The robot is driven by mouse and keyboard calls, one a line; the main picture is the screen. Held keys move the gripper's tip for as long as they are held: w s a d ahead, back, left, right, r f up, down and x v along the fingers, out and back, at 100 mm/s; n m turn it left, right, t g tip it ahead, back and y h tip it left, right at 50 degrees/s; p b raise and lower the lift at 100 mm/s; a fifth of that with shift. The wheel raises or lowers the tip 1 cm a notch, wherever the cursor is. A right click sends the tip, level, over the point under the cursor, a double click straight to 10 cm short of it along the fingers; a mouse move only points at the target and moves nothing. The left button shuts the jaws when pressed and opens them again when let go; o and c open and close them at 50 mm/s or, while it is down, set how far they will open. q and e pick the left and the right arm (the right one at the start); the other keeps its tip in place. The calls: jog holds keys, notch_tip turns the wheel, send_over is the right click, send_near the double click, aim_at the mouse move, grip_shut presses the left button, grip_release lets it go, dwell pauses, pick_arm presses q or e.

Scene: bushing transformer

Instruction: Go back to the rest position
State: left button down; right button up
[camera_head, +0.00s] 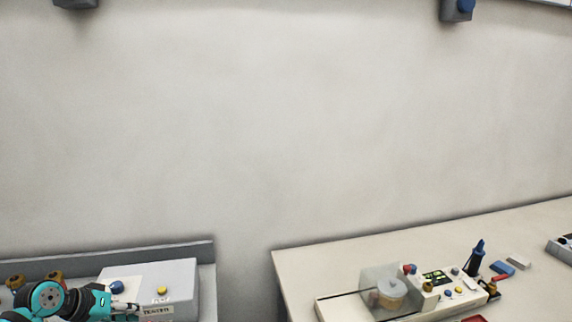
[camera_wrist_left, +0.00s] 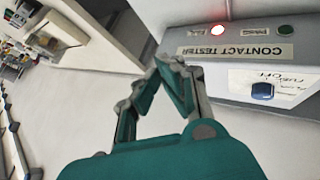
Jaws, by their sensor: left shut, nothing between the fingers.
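My left gripper (camera_head: 124,308) is at the lower left of the head view, in front of a grey box with a label, a blue knob and a yellow button. In the left wrist view the gripper (camera_wrist_left: 166,64) is shut and empty, its teal fingertips meeting. Its tips are close to the box, labelled "CONTACT TESTER" (camera_wrist_left: 238,52); I cannot tell whether they touch it. A red light (camera_wrist_left: 218,30) glows on the box beside a dark green one (camera_wrist_left: 285,31). My right gripper does not show.
The grey box (camera_head: 180,275) stands on a grey bench at the lower left. A pale table (camera_head: 310,265) at the right bears a device with a clear cover (camera_head: 382,288), a blue-tipped tool (camera_head: 477,258) and small parts. A gap separates bench and table.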

pick_arm(q)
jog(key=s+d+f+m+g, duration=0.1)
jog(key=s+d+f, duration=0.3)
jog(key=s+d, duration=0.1)
jog(key=s+d+f+m+g, duration=0.1)
jog(key=s+d+f+m, duration=0.1)
jog(key=s+d+f, duration=0.3)
jog(key=s+d+f+m+g+y, duration=0.1)
jog(key=s+d+f, duration=0.4)
jog(key=s+d, duration=0.1)
jog(key=shift+s+f, duration=0.1)
jog(key=shift+s, duration=0.2)
jog(key=s+r+y, duration=0.3)
jog(key=s+y, duration=0.1)
jog(key=s, duration=1.2)
notch_tip(320, 180, down, 32)
jog(key=s+g+b, duration=0.2)
jog(key=b, duration=0.4)
jog(key=s+a+f+g+b, duration=0.1)
jog(key=s+f+b, duration=0.3)
jog(key=s+f, duration=1.3)
notch_tip(320, 180, down, 4)
jog(key=shift+a+r, duration=0.1)
jog(key=shift+a, duration=0.6)
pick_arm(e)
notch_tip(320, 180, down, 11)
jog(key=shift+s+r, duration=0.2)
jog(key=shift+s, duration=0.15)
